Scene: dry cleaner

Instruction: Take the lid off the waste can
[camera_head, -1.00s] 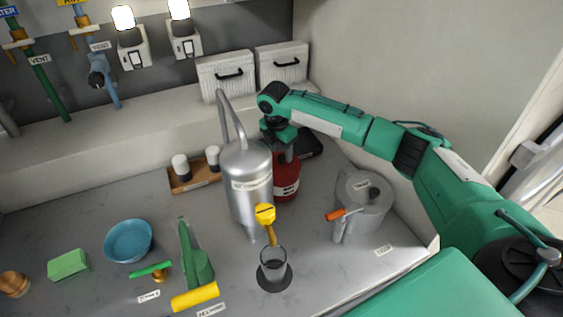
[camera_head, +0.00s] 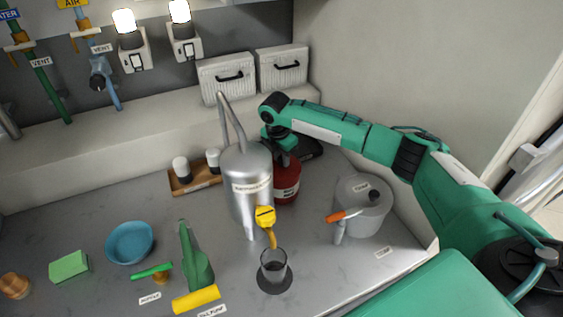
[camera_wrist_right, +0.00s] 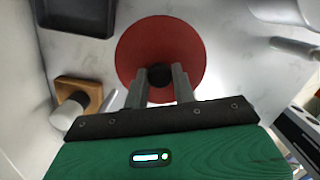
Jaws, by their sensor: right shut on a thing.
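The red waste can (camera_head: 287,184) stands on the counter just right of and behind the tall metal vessel, which hides part of it. My right gripper is above it in the head view, its fingers mostly hidden. In the right wrist view the round red lid (camera_wrist_right: 133,52) lies below my right gripper (camera_wrist_right: 161,82), whose two fingers are shut on its black knob (camera_wrist_right: 160,73). I cannot tell whether the lid touches the can's rim. My left gripper is not in view.
The metal vessel (camera_head: 247,190) with a bent pipe stands close left of the can. A grey lidded pot (camera_head: 363,208) is to the right, a black tray (camera_head: 310,149) behind. A wooden tray (camera_head: 188,186) and a blue bowl (camera_head: 130,243) stand further left.

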